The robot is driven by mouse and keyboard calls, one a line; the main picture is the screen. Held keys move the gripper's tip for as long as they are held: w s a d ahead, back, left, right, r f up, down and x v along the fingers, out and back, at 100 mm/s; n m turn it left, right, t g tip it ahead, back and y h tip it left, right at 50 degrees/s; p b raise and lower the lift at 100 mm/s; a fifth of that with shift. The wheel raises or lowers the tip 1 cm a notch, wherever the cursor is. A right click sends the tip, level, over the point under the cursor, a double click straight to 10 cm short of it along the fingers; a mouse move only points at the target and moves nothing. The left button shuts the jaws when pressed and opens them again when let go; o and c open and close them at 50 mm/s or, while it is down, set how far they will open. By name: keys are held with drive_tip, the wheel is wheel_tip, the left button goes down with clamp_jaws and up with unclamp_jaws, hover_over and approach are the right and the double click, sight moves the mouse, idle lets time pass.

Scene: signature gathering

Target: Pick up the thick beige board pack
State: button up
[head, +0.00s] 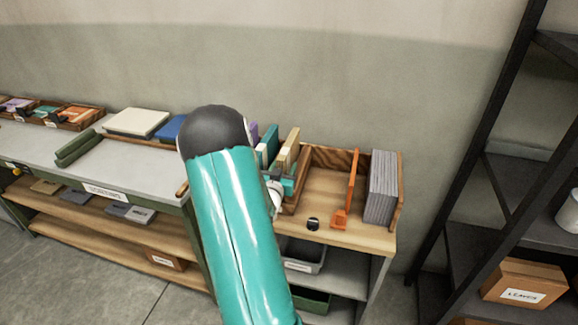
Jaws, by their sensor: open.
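A beige board pack (290,146) stands upright in the wooden rack, beside a teal one (268,146). A thick cream slab (137,121) lies flat on the grey worktop to the left; I cannot tell for sure which of the two is the thick beige board pack. My gripper (284,187) is at the left end of the wooden rack, just below and in front of the upright beige pack. My arm hides much of it. It is open, and I see nothing held in it. Whether it touches the pack cannot be told.
An orange upright piece (350,188) and a grey stack of boards (381,187) stand at the right of the wooden bench (330,232). A small black object (313,224) lies near its front edge. A dark shelf unit with a cardboard box (524,283) stands right.

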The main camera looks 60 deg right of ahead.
drive_tip(key=shift+w+d, duration=0.1)
drive_tip(key=shift+d, duration=0.4)
drive_tip(key=shift+c, duration=0.2)
clamp_jaws()
drive_tip(key=shift+r, duration=0.1)
